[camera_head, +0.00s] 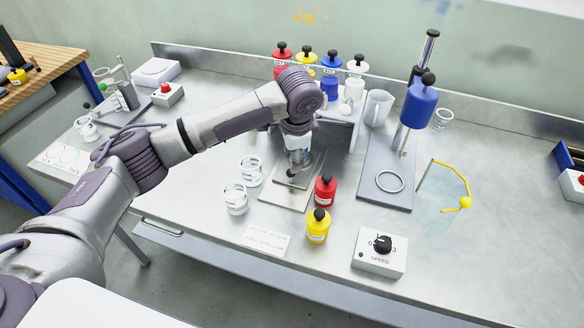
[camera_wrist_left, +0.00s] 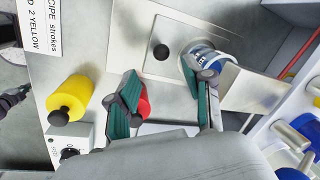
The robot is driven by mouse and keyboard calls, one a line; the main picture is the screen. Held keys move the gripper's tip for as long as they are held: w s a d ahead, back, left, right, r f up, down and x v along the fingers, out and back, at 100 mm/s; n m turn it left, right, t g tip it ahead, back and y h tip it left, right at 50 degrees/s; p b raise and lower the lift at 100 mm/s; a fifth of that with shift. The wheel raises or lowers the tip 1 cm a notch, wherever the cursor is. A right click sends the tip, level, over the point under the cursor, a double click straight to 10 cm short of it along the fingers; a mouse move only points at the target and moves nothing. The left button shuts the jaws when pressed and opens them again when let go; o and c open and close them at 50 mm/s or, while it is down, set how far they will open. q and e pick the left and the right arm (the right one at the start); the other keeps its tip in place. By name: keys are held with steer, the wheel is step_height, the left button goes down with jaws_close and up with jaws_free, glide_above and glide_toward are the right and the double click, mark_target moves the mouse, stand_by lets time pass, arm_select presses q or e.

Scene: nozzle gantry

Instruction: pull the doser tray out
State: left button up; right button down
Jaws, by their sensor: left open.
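A flat metal plate (camera_head: 283,196), which I take to be the doser tray, lies at the middle of the bench. It has a black knob (camera_head: 291,172), and the plate (camera_wrist_left: 185,30) and knob (camera_wrist_left: 160,52) also show in the left wrist view. A clear jar with a blue-edged rim (camera_wrist_left: 203,60) stands at the plate's edge. My left gripper (camera_wrist_left: 163,105) is open above the bench, its teal fingers apart. One finger overlaps the jar and the other overlaps a red bottle (camera_wrist_left: 143,104); contact is unclear. My right gripper is not in view.
The red bottle (camera_head: 325,190) and a yellow bottle (camera_head: 317,226) stand right of the plate. Two glass jars (camera_head: 236,198) stand left. A blue-headed stand (camera_head: 417,105), speed box (camera_head: 379,254) and yellow-edged clear shield (camera_head: 450,195) are further right. Several coloured bottles (camera_head: 331,62) line the back.

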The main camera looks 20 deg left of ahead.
arm_select(q)
steer(key=f, duration=0.4)
steer(key=w+f, duration=0.1)
steer(key=f, duration=0.1)
steer(key=shift+w+a, duration=0.1)
steer(key=shift+a, duration=0.25)
steer(key=shift+f, duration=0.35)
steer(key=shift+w+f+p, duration=0.15)
steer(key=shift+f+p, duration=0.15)
steer(key=shift+f, duration=0.05)
steer(key=shift+c, duration=0.7)
steer(key=c, duration=0.5)
steer(key=shift+c, duration=1.4)
jaws_close()
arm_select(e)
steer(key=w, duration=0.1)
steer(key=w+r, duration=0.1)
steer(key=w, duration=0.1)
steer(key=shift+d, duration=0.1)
